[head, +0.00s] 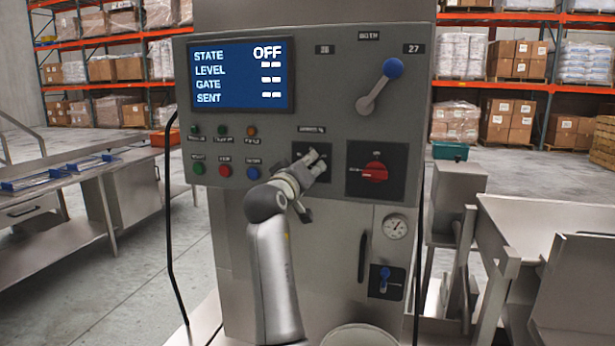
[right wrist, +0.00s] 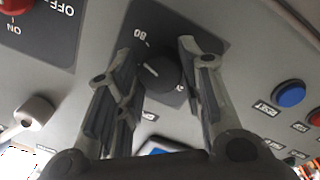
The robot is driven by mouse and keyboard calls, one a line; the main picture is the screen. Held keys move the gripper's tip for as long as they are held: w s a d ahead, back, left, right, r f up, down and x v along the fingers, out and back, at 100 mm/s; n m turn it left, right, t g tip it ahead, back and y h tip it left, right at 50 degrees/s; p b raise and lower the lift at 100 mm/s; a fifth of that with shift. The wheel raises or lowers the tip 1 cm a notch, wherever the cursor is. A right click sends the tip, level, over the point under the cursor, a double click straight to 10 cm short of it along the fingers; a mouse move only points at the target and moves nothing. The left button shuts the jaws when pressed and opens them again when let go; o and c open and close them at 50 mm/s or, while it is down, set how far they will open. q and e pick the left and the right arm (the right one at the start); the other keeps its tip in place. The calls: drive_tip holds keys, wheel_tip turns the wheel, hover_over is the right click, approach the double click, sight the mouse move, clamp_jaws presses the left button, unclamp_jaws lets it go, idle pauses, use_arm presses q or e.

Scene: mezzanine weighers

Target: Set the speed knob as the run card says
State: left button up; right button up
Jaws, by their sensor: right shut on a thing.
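The speed knob (right wrist: 162,72) is a round black knob on a dark square plate (right wrist: 135,32) on the grey machine front. An "80" mark shows beside it in the right wrist view; its pointer setting is hard to read. My right gripper (head: 314,164) is at this plate in the head view and hides the knob there. In the right wrist view the two fingers of my right gripper (right wrist: 160,62) stand on either side of the knob, shut on it. I cannot make out a readable run card. My left gripper is not in view.
The display (head: 241,75) reads STATE OFF, with dashes below. Around the knob are a red rotary switch (head: 376,172), a blue-tipped lever (head: 380,84) and several coloured buttons (head: 225,170). Steel tables stand at left (head: 65,165) and right (head: 535,225).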

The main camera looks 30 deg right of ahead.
drive_tip(key=shift+f+m+b, duration=0.25)
drive_tip(key=shift+m+b, duration=0.3)
drive_tip(key=shift+m, duration=0.65)
drive_tip(key=o, duration=1)
drive_tip(key=shift+r, duration=0.15)
drive_tip(key=v, duration=0.7)
drive_tip(key=shift+s+a, duration=0.1)
drive_tip(key=shift+a, duration=0.15)
